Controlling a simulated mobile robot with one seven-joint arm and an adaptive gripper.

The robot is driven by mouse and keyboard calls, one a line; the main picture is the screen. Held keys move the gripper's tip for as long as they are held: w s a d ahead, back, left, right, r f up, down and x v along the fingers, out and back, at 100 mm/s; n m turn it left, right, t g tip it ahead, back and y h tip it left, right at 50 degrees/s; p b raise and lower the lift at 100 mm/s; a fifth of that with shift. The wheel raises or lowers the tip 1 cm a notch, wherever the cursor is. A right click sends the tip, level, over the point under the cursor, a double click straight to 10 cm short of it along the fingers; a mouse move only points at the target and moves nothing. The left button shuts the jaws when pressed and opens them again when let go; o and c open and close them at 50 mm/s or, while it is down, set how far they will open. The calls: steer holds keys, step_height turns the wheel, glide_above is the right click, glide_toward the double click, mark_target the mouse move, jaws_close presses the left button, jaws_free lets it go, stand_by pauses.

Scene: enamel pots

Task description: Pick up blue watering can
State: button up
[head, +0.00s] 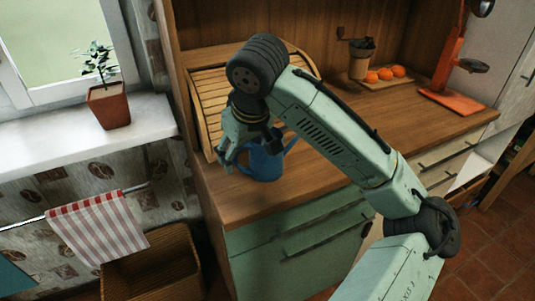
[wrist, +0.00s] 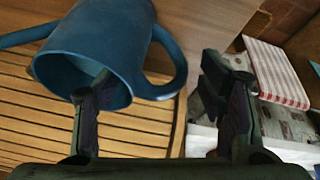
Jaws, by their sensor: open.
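The blue watering can (head: 265,162) stands on the wooden counter near its left front edge, partly hidden behind my gripper (head: 243,155). Its spout points up to the right in the head view. In the wrist view the can (wrist: 98,45) fills the upper left, with its open mouth facing the camera and its loop handle to the right. My gripper (wrist: 157,78) is open, with the handle between its fingers in the picture. The left finger overlaps the can's mouth and rim; the right finger is outside the handle, apart from it. I cannot tell whether either finger touches the can.
A slatted wooden bread box (head: 212,97) stands close behind the can. A board with oranges (head: 385,75), a dark-topped pot (head: 361,62) and an orange stand (head: 447,75) are further right. A potted plant (head: 108,104) is on the sill. The counter's middle is clear.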

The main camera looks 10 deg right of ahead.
steer(key=shift+c, duration=0.5)
jaws_close()
stand_by(0.3)
